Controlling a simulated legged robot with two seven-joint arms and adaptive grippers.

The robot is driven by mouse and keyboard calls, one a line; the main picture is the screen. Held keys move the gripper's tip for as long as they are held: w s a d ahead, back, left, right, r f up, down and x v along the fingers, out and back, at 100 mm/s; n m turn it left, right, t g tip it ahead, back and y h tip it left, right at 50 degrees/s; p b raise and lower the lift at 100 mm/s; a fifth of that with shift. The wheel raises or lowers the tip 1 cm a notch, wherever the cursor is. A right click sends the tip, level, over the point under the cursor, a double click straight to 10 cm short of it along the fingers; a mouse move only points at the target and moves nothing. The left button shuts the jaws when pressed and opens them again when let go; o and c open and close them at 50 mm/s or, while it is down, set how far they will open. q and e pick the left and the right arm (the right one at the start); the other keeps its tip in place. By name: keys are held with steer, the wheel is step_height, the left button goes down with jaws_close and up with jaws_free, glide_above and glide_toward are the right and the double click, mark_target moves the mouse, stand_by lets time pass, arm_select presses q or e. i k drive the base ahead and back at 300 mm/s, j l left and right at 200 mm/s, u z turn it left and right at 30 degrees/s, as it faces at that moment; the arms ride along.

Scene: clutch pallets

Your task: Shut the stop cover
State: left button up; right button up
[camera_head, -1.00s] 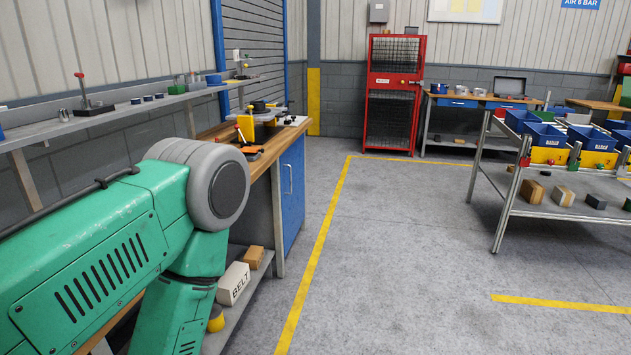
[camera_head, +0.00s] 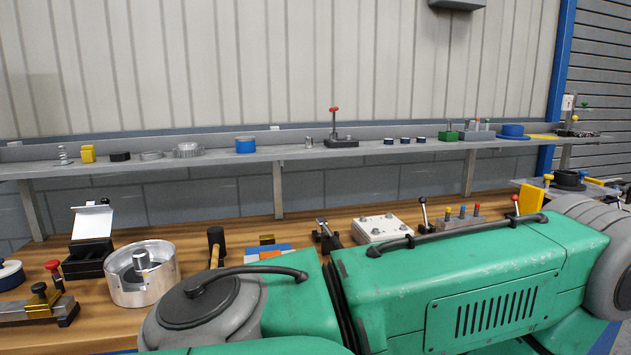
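A black box (camera_head: 88,259) with a raised white lid (camera_head: 93,222) stands on the wooden workbench at the left of the head view. The lid is up and leans back from the box. It is the only open cover I see; I cannot tell for sure that it is the stop cover. A red-topped knob or lever (camera_head: 53,271) stands just left of the box. Neither of my grippers is in view. My own green arm links fill the lower right and hide the front of the bench there.
Right of the box are a round metal housing (camera_head: 143,277), a black mallet (camera_head: 216,246), a white plate with bolts (camera_head: 382,228) and several levers on the bench (camera_head: 101,328). A long shelf (camera_head: 240,154) with small parts runs above. The bench around the box is crowded.

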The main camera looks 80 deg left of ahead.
mark_target(92, 221)
steer(key=u, duration=2.15)
